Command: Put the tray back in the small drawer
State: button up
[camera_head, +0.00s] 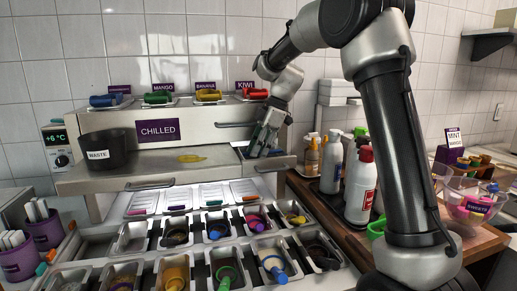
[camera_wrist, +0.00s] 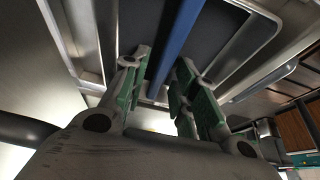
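My gripper (camera_head: 258,152) points down over the small pulled-out drawer (camera_head: 275,166) at the right of the chilled cabinet in the head view. In the wrist view the two green-padded fingers (camera_wrist: 158,72) are apart, with a blue bar (camera_wrist: 180,38) between them. A metal-rimmed tray with a dark inside (camera_wrist: 228,27) lies beyond the fingers; the bar crosses in front of it. I cannot tell whether the fingers touch the bar. In the head view my gripper hides most of the drawer's inside and any tray there.
The wide cabinet shelf (camera_head: 112,180) holds a black waste bin (camera_head: 103,148) and a yellow smear. Several topping pans fill the counter below. White bottles (camera_head: 360,185) stand right of the cabinet, near my arm. A clear bowl (camera_head: 470,204) is further right.

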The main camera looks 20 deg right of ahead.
jog(key=v, duration=1.2)
jog(key=s+d+m+t+h, duration=0.1)
jog(key=s+d+m, duration=0.25)
jog(key=s, duration=0.45)
jog(key=s+d+m+t+h, duration=0.1)
jog(key=s+d+m, duration=0.1)
jog(key=s+m, duration=0.5)
jog(key=s+d+f+m+t+h, duration=0.1)
jog(key=s+d+f+m, duration=0.1)
jog(key=s+f, duration=0.3)
jog(key=s+d+f+m+t+h, duration=0.1)
jog(key=s+f+m, duration=0.4)
jog(key=s, duration=0.9)
jog(key=shift+d+h, duration=0.3)
jog(key=shift+d, duration=0.55)
jog(key=shift+m, duration=0.25)
jog(key=shift+c, duration=0.4)
